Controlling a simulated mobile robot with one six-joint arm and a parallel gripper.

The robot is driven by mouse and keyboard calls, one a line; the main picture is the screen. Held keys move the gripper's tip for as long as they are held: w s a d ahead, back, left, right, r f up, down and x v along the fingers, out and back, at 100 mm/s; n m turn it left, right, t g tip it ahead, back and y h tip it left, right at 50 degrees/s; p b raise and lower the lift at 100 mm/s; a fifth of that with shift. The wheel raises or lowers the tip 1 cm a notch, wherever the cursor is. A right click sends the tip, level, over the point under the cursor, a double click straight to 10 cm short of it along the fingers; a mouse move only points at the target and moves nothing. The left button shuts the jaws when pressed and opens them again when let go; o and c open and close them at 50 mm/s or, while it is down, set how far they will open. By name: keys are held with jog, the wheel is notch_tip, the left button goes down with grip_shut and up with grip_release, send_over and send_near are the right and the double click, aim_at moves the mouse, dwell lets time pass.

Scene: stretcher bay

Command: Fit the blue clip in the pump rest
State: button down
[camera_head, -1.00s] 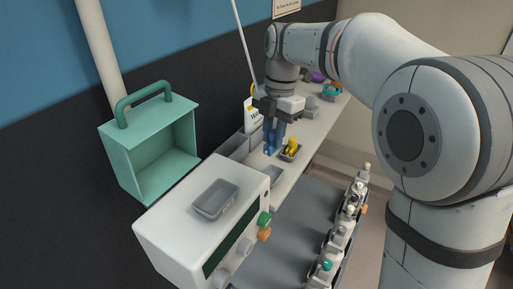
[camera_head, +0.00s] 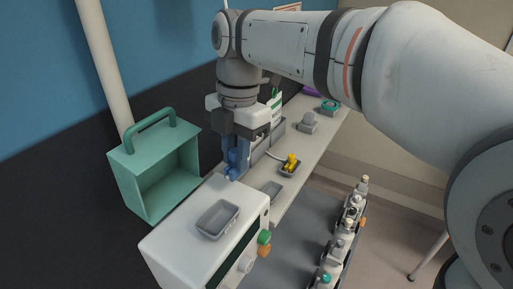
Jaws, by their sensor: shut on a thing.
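My gripper (camera_head: 240,150) is shut on the blue clip (camera_head: 233,168). It holds the clip upright above the far end of the white pump box (camera_head: 171,222). I cannot tell whether the clip's lower end touches the box top. A shallow grey tray-like rest (camera_head: 203,226) sits on top of the pump box, nearer to me than the clip. It looks empty. The pump box has a dark panel and green and orange knobs on its right side.
A green open box with a handle (camera_head: 128,185) stands left of the pump. A yellow item (camera_head: 291,161) sits in a small grey rest on the white shelf (camera_head: 318,146). An empty grey rest (camera_head: 264,190) lies near the pump. Several fittings line the rail (camera_head: 345,222) at right.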

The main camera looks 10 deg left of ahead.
jog(key=s+r+p, duration=0.2)
jog(key=s+r, duration=0.4)
jog(key=s, duration=0.4)
jog(key=shift+n, duration=0.3)
jog(key=shift+a+f+b, duration=0.15)
jog(key=shift+f+b, duration=1)
jog(key=shift+f, duration=0.25)
jog(key=shift+a+f+b, duration=0.1)
jog(key=shift+f+b, duration=1.05)
jog(key=shift+f, duration=0.2)
jog(key=shift+f+b, duration=0.9)
jog(key=shift+f, duration=0.65)
dwell(0.4)
jog(key=c, duration=0.7)
grip_release()
